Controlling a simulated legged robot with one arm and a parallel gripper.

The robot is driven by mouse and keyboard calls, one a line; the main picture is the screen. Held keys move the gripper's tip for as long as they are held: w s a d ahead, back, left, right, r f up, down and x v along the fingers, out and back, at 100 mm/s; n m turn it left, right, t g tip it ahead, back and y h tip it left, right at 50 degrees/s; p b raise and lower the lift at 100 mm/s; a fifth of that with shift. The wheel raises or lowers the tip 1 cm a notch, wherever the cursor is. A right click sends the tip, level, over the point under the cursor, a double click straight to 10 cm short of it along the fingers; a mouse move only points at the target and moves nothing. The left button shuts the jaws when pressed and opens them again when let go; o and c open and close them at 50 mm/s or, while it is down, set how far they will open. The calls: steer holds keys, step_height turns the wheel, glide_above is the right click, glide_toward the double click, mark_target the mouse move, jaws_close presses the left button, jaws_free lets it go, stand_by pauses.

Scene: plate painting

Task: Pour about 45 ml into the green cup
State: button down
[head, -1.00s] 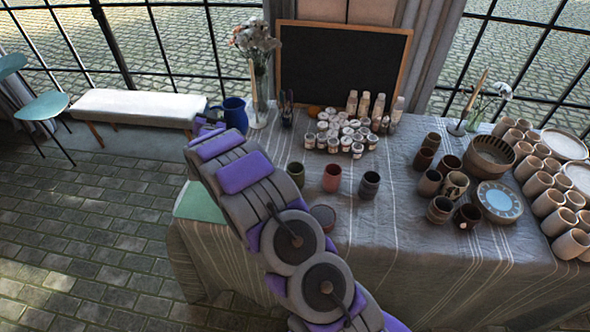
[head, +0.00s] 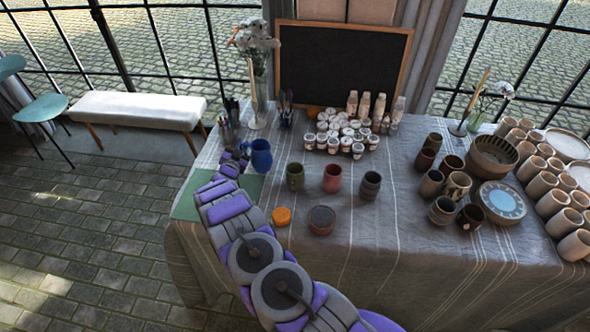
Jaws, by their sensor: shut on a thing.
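A dark green cup (head: 295,177) stands upright on the cloth-covered table, left of a red cup (head: 332,178) and a grey cup (head: 370,185). My gripper (head: 244,157) is shut on a blue jug (head: 261,156), gripping it from its left side. The jug looks about upright, to the upper left of the green cup and apart from it. I cannot tell whether its base touches the table. The inside of the jug and the liquid level in the green cup cannot be made out.
An orange round object (head: 281,216) and a dark-topped round pot (head: 321,220) sit in front of the cups. Several small paint jars (head: 345,132) stand behind. A flower vase (head: 258,85) and candle are behind the jug. A green mat (head: 187,207) lies at the table's left edge.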

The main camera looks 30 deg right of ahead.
steer(key=shift+s+d+f, duration=0.1)
steer(key=shift+d+f, duration=0.05)
steer(key=shift+f, duration=0.2)
steer(key=shift+s+d+r+m, duration=0.1)
steer(key=shift+s+m, duration=0.05)
steer(key=shift+m, duration=0.15)
